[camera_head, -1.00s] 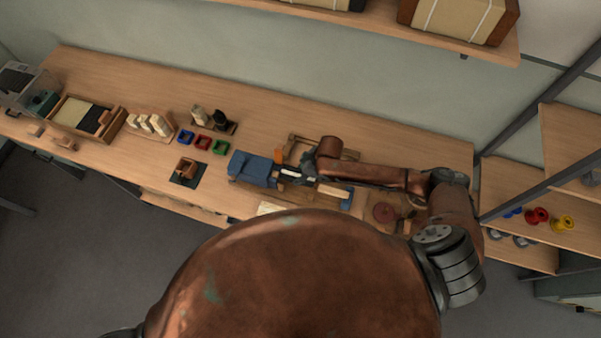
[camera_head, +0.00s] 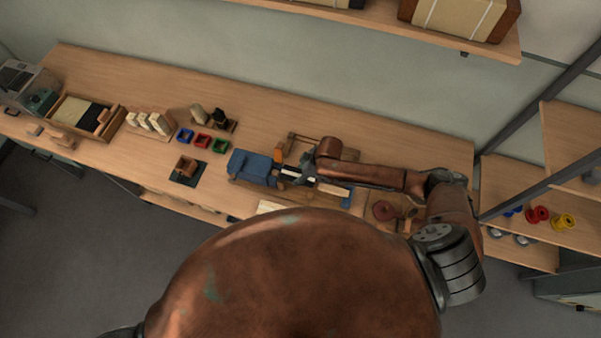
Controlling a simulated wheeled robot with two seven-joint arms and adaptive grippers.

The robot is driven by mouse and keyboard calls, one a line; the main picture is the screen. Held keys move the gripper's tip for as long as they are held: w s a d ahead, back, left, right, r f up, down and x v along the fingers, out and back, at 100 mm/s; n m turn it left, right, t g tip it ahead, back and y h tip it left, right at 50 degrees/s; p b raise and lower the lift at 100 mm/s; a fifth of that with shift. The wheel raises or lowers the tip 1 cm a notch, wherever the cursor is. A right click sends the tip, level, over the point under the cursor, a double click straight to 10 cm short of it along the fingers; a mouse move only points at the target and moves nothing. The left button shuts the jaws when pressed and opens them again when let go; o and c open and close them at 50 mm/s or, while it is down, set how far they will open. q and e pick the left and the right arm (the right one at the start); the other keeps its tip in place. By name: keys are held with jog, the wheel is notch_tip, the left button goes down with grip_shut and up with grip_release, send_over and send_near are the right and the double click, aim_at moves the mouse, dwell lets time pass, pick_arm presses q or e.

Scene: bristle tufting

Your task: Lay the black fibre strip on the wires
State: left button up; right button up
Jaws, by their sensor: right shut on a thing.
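My right gripper (camera_head: 303,174) is over the bench, just right of a blue vise-like block (camera_head: 252,167). It is shut on a small dark piece, which I take to be the black fibre strip; its outline is mostly lost against the dark fingers. A pale, whitish bar (camera_head: 290,171) shows by the fingertips. The wires are too small to make out, so I cannot tell whether the strip touches them. A blue end piece (camera_head: 347,196) shows right of the gripper. My left gripper is not in view.
On the wooden bench (camera_head: 370,145) are red (camera_head: 203,140), blue (camera_head: 186,135) and green (camera_head: 220,146) small trays, a stand with a dark piece (camera_head: 219,116), and a wooden tray (camera_head: 118,118) at left. A dark red disc (camera_head: 384,211) lies right. The bench's back middle is clear.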

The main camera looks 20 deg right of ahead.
jog(key=shift+f, duration=0.5)
jog(key=shift+f, duration=0.25)
dwell(0.9)
jog(key=shift+f, duration=0.35)
jog(key=shift+f, duration=0.35)
dwell(0.6)
jog(key=o, duration=1.2)
jog(key=shift+o, duration=0.2)
jog(key=v, duration=1.2)
